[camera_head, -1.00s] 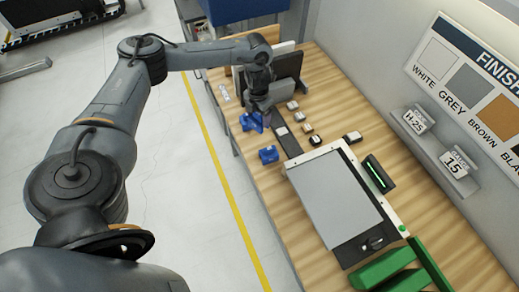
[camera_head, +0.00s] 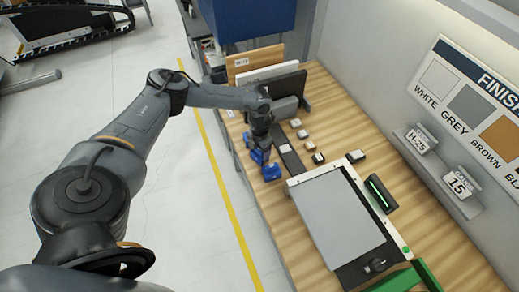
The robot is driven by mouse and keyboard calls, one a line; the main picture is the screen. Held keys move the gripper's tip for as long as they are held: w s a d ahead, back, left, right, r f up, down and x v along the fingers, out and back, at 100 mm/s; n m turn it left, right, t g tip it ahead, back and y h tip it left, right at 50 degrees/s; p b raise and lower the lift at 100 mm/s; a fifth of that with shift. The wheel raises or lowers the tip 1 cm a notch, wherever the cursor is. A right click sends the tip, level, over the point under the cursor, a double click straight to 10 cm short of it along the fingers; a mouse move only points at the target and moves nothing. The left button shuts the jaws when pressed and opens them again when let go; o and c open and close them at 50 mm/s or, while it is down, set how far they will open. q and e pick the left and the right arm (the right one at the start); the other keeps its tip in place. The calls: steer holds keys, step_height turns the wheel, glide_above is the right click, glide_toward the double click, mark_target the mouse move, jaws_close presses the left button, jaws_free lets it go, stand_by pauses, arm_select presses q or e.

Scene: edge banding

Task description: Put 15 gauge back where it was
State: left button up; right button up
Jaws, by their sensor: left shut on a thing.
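A placard marked GAUGE 15 (camera_head: 459,183) stands on a grey wall shelf at the right. A second placard, marked H-25 (camera_head: 420,139), stands to its left. My left gripper (camera_head: 261,149) is low over the left edge of the bench, shut on a small blue block (camera_head: 259,157). The gripper partly hides this block, and no marking on it is legible. Another blue block (camera_head: 271,173) sits on the bench just in front of it, close by. My right gripper is not in view.
A grey panel (camera_head: 337,220) lies on the wooden bench, with a green-lit dark device (camera_head: 380,194) to its right. Several small blocks (camera_head: 302,134) and a dark strip (camera_head: 289,156) lie beyond it. Boards (camera_head: 268,75) stand at the back. A green part (camera_head: 428,277) is at the bottom.

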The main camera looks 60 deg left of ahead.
arm_select(q)
steer(key=shift+f, duration=0.15)
steer(key=o, duration=1.2)
steer(key=shift+r, duration=0.3)
step_height(320, 180, up, 10)
steer(key=shift+r, duration=0.1)
steer(key=shift+r+b, duration=0.3)
steer(key=shift+r, duration=0.5)
